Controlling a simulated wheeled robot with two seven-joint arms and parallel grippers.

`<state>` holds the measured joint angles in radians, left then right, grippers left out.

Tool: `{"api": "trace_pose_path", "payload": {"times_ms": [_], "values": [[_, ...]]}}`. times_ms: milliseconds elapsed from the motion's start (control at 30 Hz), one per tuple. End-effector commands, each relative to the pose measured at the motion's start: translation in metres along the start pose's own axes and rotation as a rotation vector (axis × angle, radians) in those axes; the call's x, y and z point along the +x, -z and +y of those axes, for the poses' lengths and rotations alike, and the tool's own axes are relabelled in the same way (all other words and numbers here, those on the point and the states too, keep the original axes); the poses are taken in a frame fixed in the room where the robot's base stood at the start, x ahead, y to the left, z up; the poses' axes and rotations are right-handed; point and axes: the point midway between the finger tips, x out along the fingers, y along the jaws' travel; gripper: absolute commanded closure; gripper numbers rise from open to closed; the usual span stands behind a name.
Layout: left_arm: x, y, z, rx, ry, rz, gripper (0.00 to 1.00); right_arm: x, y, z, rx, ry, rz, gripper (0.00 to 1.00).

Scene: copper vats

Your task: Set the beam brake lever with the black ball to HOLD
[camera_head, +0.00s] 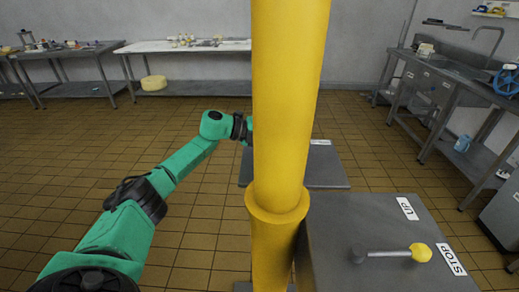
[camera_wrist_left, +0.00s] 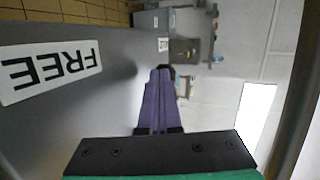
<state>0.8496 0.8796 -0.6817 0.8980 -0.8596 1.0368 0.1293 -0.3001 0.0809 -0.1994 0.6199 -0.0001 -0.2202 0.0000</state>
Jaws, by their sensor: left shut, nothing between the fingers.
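The brake lever with the black ball cannot be made out for certain in either view. A white label reading FREE (camera_wrist_left: 50,72) is on a grey panel (camera_wrist_left: 105,50) at the left of the left wrist view, upside down. My left gripper (camera_wrist_left: 163,72) has its purple fingers together, with nothing seen between them, beside that panel. A small dark shape shows at the fingertips; I cannot tell what it is. In the head view the yellow post hides my left gripper and whatever is near it. My right gripper is not in view.
The thick yellow post (camera_head: 285,100) stands in front of a grey plate (camera_head: 325,170) with a small unreadable label (camera_head: 320,142). Nearer right, a grey box (camera_head: 330,235) has a yellow-ball lever (camera_head: 421,252) and labels UP (camera_head: 407,208) and STOP (camera_head: 453,260). Open floor lies left.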

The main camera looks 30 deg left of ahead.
Motion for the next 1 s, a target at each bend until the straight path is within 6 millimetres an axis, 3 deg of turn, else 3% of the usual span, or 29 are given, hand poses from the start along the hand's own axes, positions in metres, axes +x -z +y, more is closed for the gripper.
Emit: {"api": "trace_pose_path", "payload": {"times_ms": [433,1000], "values": [[0.043,0.006,-0.015,0.000,0.000,0.000,1.00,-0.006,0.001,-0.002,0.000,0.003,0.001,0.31],[0.058,0.012,-0.019,0.000,0.000,-0.001,1.00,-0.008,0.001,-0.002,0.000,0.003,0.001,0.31]]}}
